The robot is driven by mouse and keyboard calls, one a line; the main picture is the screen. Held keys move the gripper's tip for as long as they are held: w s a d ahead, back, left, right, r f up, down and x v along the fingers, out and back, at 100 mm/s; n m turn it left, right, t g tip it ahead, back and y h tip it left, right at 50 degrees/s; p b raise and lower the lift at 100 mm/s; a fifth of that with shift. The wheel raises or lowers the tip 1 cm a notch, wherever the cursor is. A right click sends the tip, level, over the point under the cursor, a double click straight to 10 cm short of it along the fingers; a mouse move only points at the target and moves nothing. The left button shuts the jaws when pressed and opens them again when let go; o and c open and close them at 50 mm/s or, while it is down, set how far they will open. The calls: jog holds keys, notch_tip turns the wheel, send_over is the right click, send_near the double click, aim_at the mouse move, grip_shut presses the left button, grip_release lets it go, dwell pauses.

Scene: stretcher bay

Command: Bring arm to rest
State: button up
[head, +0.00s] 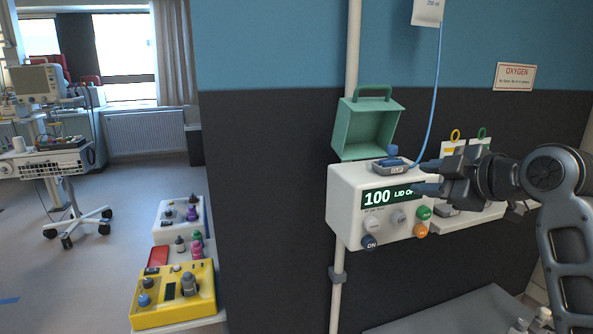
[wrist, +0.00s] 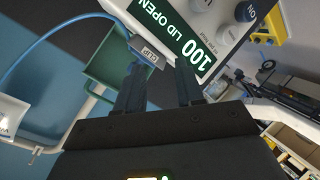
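My gripper (head: 424,176) is in front of the right part of the white pump (head: 345,205). In the wrist view the two fingers of my gripper (wrist: 160,80) stand apart with nothing visible between them. The pump's display (head: 390,194) reads 100 and LID OPEN, though my gripper covers its right end. My arm (head: 562,205) reaches in from the right edge, bent at a joint.
A green lid (head: 366,137) stands raised above the pump. A yellow box (head: 175,310) stands lower left. The left floor is mostly clear.

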jog(key=s+a+f+m+t+h, duration=0.1)
jog(key=s+a+f+m, duration=0.2)
jog(key=f, duration=0.5)
jog(key=s+a+f+m, duration=0.1)
jog(key=s+f+m, duration=0.2)
jog(key=s+f, duration=0.35)
jog(key=s+a+f+m+t+h, duration=0.15)
jog(key=s+f+m, duration=0.35)
jog(key=s+f, duration=0.7)
jog(key=s+d+m+h, duration=0.1)
jog(key=s+m+h, duration=0.2)
jog(key=s, duration=1.5)
jog(key=s+r, duration=0.3)
jog(key=s, duration=0.4)
jog(key=s+d+r+m, duration=0.1)
jog(key=s+r, duration=0.2)
jog(key=s, duration=0.4)
jog(key=shift+s+d+r, duration=0.3)
jog(key=shift+s, duration=0.05)
